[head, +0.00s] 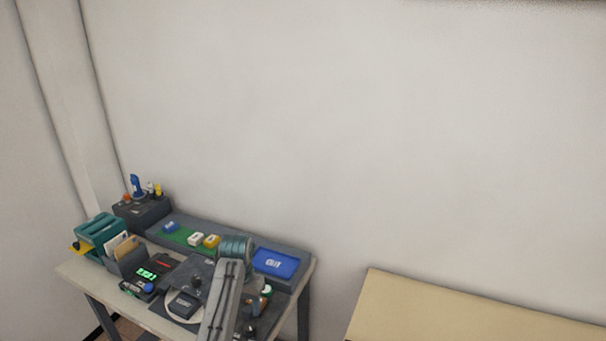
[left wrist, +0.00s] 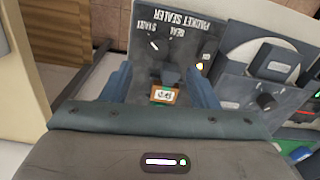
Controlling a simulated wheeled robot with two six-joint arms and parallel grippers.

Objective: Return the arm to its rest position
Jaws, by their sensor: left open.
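My left arm (head: 225,295) reaches up from the bottom edge of the head view, over the front of the worktable. My left gripper (left wrist: 160,84) shows in the left wrist view with its two blue-grey fingers spread apart. A dark panel marked "packet sealer" (left wrist: 180,32) lies beyond the fingers. A small brown-edged label or packet (left wrist: 164,95) shows between the fingers, beside a dark block; I cannot tell whether anything touches them. In the head view the arm hides part of the table. My right gripper is in neither view.
The worktable (head: 75,268) is crowded. It holds a blue tray (head: 275,263), a teal holder (head: 98,231), a device with a green display (head: 150,273) and a round plate with a dark block (head: 184,305). A bare tan surface (head: 450,310) stands at right, across a gap.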

